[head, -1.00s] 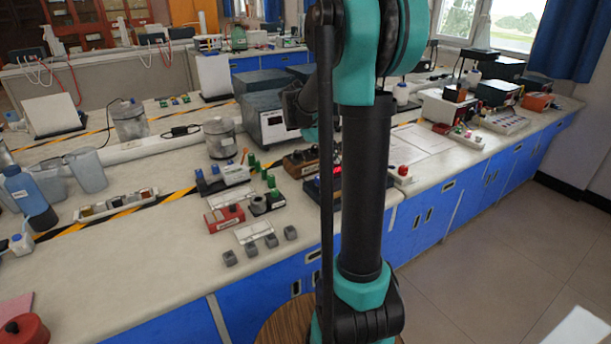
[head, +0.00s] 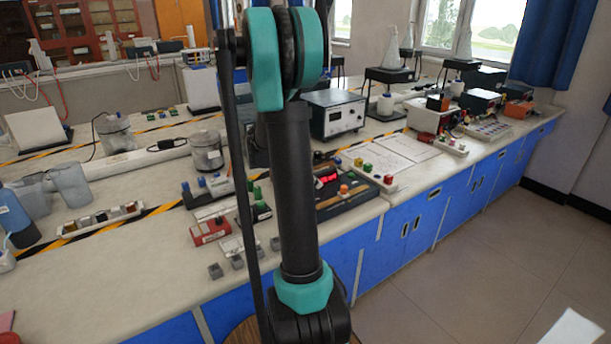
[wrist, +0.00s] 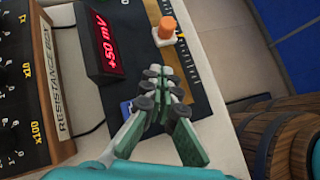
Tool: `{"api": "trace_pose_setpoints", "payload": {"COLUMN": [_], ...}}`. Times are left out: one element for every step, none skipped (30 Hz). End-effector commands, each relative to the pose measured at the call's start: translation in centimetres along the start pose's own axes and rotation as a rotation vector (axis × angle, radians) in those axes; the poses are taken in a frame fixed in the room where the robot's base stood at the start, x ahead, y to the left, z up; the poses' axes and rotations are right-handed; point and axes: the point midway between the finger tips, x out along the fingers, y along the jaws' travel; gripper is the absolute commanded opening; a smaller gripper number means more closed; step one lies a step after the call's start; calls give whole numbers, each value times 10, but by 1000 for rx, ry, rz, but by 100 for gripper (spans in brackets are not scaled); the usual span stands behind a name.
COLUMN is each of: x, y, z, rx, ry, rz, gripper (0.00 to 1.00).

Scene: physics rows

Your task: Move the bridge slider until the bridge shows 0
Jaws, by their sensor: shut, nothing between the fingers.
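The bridge is a dark board (head: 360,200) near the front edge of the bench; it also fills the upper middle of the wrist view (wrist: 127,20). Its red display (wrist: 103,43) reads +50 mV; the lit display also shows in the head view (head: 327,179). The slider has an orange knob (wrist: 167,27) on a pale base, beside a marked scale (wrist: 187,55); the knob also shows in the head view (head: 344,189). My gripper (wrist: 160,72) is shut and empty. Its tips appear below the knob in the wrist view, apart from it. In the head view my arm hides it.
A wooden resistance box (wrist: 63,80) with black dials stands left of the bridge in the wrist view, with a dark cable between them. A terminal strip with coloured knobs (head: 375,177) lies behind the bridge. Wooden barrels (wrist: 285,135) stand below the bench edge.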

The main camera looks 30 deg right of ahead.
Motion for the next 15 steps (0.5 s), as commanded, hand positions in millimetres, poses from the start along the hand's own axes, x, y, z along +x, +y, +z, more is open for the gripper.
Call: {"api": "trace_pose_setpoints", "payload": {"x": [11,17,24,29,33,37,40,42,46,48,49,51,52,53,54], "y": [0,0,0,0,0,-1,-1,-1,-1,0,0,0,0,0,0], "z": [0,0,0,0,4,10,12,15,18,20,22,24,25,26,27], "rx": [3,3,3,3,3,4,4,3,3,2,2,2,2,2,2], "ry": [0,0,0,0,0,0,0,0,0,0,0,0,0,0,0], "rz": [-2,-3,-2,-1,-2,-3,-2,-2,-2,-2,-2,-1,-1,-1,0], "gripper": [0,0,0,0,0,0,0,0,0,0,0,0,0,0,0]}}
